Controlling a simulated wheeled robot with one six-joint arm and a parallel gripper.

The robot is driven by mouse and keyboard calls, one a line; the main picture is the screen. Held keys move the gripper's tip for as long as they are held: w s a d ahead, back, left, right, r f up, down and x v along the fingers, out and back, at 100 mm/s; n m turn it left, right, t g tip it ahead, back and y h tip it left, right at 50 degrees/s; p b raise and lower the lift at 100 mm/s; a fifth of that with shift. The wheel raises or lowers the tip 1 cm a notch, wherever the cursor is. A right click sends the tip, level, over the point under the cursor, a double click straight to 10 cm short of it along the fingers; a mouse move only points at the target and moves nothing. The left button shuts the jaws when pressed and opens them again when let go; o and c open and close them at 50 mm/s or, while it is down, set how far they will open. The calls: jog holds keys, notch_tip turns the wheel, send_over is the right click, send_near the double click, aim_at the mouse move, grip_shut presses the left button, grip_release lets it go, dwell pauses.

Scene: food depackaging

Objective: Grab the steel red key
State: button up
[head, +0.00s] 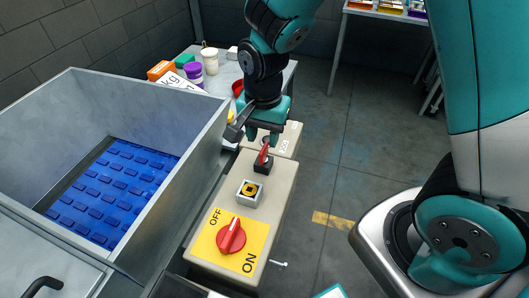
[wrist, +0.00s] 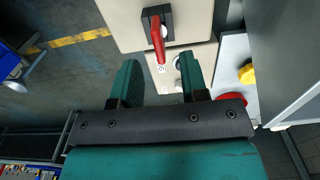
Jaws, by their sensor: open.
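The red key (head: 264,153) stands in a dark square base on the beige control box, below my gripper in the head view. In the wrist view the red key (wrist: 157,40) lies just beyond the fingertips, between their lines, with its dark base behind it. My gripper (head: 263,134) is open and empty above the box, close to the key. Its two teal fingers also show in the wrist view (wrist: 159,82), spread apart with the key not between them. From these frames I cannot tell the exact gap to the key.
A red rotary switch (head: 231,236) on a yellow OFF/ON plate and a yellow-centred square fitting (head: 249,190) sit nearer on the box. A metal bin (head: 208,135) with a blue belt (head: 120,175) stands left. A table behind holds tubs and boxes.

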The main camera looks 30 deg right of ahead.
aim_at(264, 148)
jog(key=shift+s+f+p, duration=0.1)
jog(key=shift+f+p, duration=0.4)
jog(key=shift+f, duration=2.2)
grip_shut()
